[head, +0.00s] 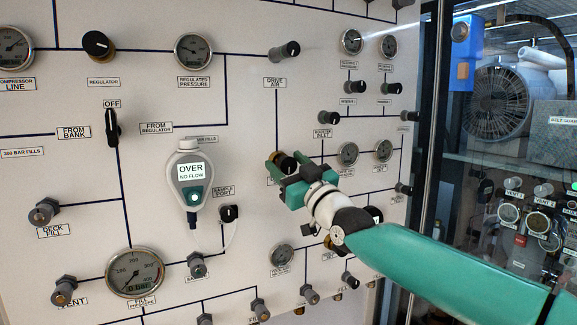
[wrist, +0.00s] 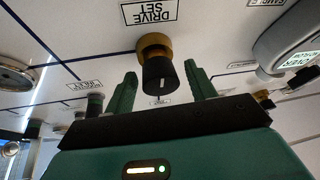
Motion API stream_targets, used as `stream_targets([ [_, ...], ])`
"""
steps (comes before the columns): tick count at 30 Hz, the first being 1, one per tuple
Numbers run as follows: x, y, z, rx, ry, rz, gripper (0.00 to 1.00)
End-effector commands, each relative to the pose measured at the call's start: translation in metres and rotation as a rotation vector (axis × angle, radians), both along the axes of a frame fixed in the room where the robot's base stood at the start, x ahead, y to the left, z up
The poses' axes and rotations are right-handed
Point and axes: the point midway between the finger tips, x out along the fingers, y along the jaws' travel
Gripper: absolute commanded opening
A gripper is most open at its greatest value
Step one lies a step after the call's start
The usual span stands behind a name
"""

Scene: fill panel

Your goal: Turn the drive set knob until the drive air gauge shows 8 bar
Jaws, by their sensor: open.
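The drive set knob (wrist: 160,74) is black with a pale mark and a brass-coloured collar. Its DRIVE SET label (wrist: 150,12) reads upside down in the wrist view. My gripper (wrist: 161,71) is open, with one green finger on each side of the knob and visible gaps between. In the head view my gripper (head: 286,161) is at the panel and partly hides the knob (head: 288,167). I cannot tell which gauge is the drive air gauge; a small gauge (head: 347,153) sits to the right of the knob, its reading too small to make out.
A valve labelled DRIVE AIR (head: 285,52) stands out above the knob. A hand-held meter (head: 190,178) showing OVER, NO FLOW hangs to the left. A sample port fitting (head: 229,213) and another gauge (head: 282,255) are below. Several valves protrude nearby.

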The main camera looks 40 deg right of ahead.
Motion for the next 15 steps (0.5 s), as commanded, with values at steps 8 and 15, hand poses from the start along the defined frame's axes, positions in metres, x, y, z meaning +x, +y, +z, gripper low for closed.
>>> stream_targets([
  [8, -0.0002, 0.0002, -0.0003, 0.000, 0.001, 0.000, 0.12],
  [15, -0.0004, 0.0001, -0.0004, 0.012, -0.003, 0.000, 0.12],
])
